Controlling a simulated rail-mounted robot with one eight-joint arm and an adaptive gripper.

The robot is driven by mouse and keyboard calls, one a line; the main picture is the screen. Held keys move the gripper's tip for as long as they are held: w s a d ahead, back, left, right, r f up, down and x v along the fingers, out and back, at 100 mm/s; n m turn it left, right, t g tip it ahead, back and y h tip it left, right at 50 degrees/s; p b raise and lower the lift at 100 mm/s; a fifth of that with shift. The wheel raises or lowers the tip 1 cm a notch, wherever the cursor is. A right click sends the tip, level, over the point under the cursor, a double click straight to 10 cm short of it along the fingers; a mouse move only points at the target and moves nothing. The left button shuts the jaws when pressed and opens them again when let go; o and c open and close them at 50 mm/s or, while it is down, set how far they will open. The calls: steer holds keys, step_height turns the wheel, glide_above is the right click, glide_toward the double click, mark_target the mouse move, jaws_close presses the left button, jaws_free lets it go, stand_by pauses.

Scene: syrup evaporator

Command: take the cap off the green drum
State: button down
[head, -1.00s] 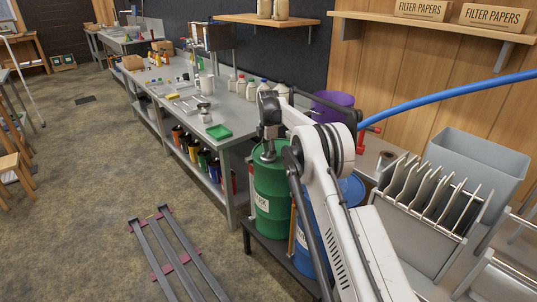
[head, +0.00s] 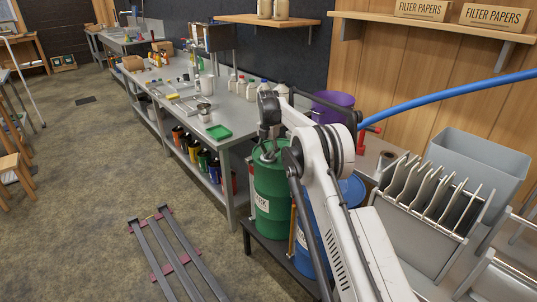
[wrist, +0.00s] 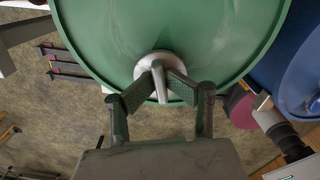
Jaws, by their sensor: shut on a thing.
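The green drum (head: 270,195) stands upright on a low dark stand, partly behind my arm. Its round green top (wrist: 200,30) fills the upper part of the wrist view. The grey cap (wrist: 158,62) shows there near the drum's rim, with a pale upright grip part between my fingers. My gripper (wrist: 158,82) is shut on this grip part. In the head view my gripper (head: 268,145) points down over the drum's top. I cannot tell whether the cap is seated or slightly raised.
A blue drum (head: 308,235) stands close on the right, partly behind my arm. A long workbench (head: 235,130) with a green tray (head: 218,132) and bottles runs along the wall to the left. A metal rail frame (head: 170,255) lies on the floor.

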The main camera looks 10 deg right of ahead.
mark_target(268, 152)
steer(key=shift+r, duration=0.1)
steer(key=shift+w+r+p, duration=0.15)
steer(key=shift+r+p, duration=0.3)
steer(key=shift+r, duration=0.1)
steer(key=shift+r+p, duration=0.7)
steer(key=shift+r, duration=1.05)
